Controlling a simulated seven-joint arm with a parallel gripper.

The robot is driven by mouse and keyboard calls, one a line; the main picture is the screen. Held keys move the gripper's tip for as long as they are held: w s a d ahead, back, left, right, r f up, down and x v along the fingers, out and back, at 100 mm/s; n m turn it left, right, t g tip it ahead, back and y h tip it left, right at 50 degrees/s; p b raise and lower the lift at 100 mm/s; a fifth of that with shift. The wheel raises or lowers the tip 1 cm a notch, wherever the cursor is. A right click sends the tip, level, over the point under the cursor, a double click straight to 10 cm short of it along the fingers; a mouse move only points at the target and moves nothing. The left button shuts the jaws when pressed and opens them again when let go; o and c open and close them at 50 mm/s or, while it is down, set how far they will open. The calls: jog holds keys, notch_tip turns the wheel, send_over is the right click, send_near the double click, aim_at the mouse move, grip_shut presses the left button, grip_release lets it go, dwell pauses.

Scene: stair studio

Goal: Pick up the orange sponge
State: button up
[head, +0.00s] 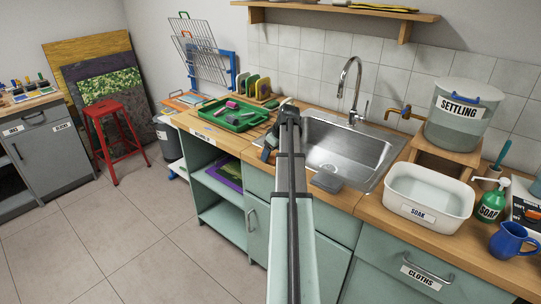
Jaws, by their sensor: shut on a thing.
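My arm reaches up the middle of the head view to the counter left of the sink. My gripper (268,148) is at its far end, low over the wooden counter beside the sink's left edge. It is small, dark and partly covered by my own arm. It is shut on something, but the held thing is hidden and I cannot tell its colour. I cannot make out an orange sponge anywhere in the head view.
A steel sink (345,150) with a tall tap lies right of my arm. A grey block (327,181) sits at its front edge. A green tray (206,113) and a rack of coloured boards (255,92) stand left. A white soak tub (428,212) stands right.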

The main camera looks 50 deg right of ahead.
notch_tip(320, 180, up, 10)
jog(key=shift+r, duration=0.25)
dwell(0.4)
jog(key=o, duration=0.5)
jog(key=c, duration=0.4)
jog(key=shift+s+d+f, duration=0.1)
jog(key=shift+s+d, duration=2.8)
jog(key=shift+s, duration=0.9)
jog(key=shift+s+d+r, duration=0.1)
jog(key=shift+s+d, duration=2.85)
jog(key=shift+s, duration=0.8)
jog(key=shift+s+d+f, duration=0.1)
jog(key=shift+s+d, duration=2.8)
jog(key=shift+s, duration=0.9)
